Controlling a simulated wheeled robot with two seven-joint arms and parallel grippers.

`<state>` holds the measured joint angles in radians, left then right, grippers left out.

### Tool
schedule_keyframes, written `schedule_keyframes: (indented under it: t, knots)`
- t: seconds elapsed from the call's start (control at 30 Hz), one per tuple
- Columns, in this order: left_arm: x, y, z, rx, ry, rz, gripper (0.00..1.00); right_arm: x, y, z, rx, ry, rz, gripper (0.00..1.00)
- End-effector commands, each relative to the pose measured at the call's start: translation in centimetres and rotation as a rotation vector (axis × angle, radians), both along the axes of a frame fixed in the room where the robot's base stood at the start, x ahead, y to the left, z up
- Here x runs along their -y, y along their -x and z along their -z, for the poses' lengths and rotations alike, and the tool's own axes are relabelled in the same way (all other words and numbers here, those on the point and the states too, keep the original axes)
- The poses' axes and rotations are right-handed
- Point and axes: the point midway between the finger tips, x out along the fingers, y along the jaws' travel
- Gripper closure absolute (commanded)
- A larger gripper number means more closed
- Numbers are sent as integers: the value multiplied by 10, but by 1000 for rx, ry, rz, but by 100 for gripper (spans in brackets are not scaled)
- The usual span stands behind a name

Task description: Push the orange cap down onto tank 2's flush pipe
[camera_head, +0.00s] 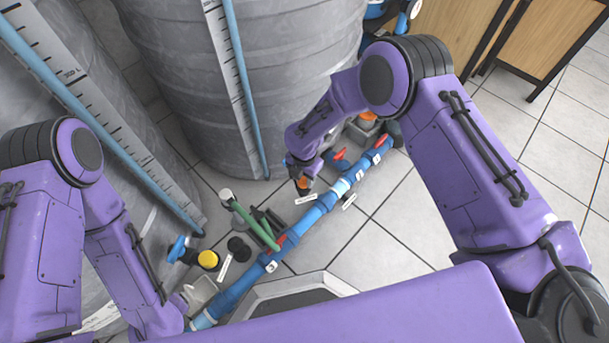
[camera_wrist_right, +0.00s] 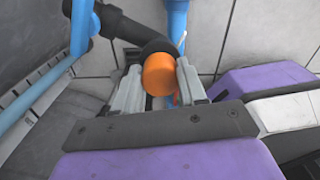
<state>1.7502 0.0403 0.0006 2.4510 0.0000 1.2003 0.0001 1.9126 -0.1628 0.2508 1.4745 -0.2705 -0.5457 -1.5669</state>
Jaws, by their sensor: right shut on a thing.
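My right gripper (camera_head: 302,188) is down by the floor pipework and is shut on the orange cap (camera_head: 304,182). In the right wrist view the cap (camera_wrist_right: 159,74) sits between the two grey fingers of the gripper (camera_wrist_right: 160,88). A dark pipe end (camera_wrist_right: 157,46) shows right behind the cap and looks in line with it. I cannot tell whether the cap is seated on it. The gripper hides most of that pipe in the head view. My left arm reaches down at the lower left, and its gripper fingers do not show.
A blue pipe (camera_head: 325,203) with red-handled valves runs diagonally along the floor. A large grey tank (camera_head: 185,75) stands close behind. Another orange part (camera_head: 367,118) is farther back, and a yellow cap (camera_head: 208,260) and green pipe (camera_head: 250,222) are nearer. Tiled floor is clear at right.

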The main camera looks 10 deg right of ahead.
Motion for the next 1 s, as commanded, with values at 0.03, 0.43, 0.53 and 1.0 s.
schedule_keyframes:
  t: [0.03,0.43,0.53,1.0]
  knots:
    - [0,0,0,0,0,0,29,0,0,0,0,0,0,86]
    - [0,0,-4,0,0,0,29,0,0,0,0,0,-1,86]
    - [0,0,-3,0,0,0,29,0,0,0,0,0,-1,86]
    - [0,0,1,0,0,0,29,0,0,7,0,0,0,86]
